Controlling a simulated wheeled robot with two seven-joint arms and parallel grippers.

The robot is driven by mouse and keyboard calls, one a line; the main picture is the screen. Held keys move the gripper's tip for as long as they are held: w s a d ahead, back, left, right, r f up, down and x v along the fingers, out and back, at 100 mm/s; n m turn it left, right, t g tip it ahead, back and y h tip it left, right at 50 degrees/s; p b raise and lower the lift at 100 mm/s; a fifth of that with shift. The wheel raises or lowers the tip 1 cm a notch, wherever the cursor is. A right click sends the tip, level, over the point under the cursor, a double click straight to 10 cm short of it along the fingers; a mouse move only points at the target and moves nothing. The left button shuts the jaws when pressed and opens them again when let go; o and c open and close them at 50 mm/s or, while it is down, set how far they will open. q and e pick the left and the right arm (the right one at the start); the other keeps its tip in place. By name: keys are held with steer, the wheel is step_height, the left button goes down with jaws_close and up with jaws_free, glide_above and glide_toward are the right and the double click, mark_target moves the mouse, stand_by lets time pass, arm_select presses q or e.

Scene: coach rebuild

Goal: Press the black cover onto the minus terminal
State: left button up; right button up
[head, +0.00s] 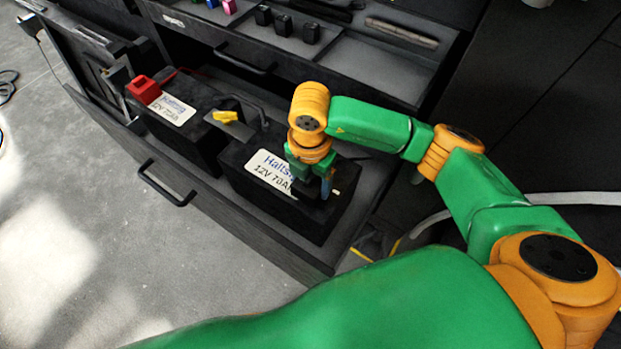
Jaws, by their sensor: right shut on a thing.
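The right battery (264,207), black with a white label (268,168), stands in the open drawer. My right gripper (314,187) points down over its right end, close to its top. It is shut on a small dark piece, which looks like the black cover (304,188); the fingers hide most of it. I cannot tell whether the piece touches the battery, and the minus terminal is not clearly visible. The left battery (189,141) carries a red cover (144,90) at its left end. My left gripper is not in view.
A yellow piece (225,117) sits between the batteries near a dark cable (250,103). An upper drawer (340,71) behind holds several small black blocks (283,25) and a grey bar (402,33).

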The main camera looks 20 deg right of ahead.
mark_target(311, 176)
steer(key=shift+f+b, duration=0.4)
steer(key=shift+f, duration=0.1)
stand_by(0.4)
steer(key=o, duration=1.3)
step_height(311, 176, up, 7)
steer(key=p, duration=0.6)
steer(key=shift+r, duration=0.15)
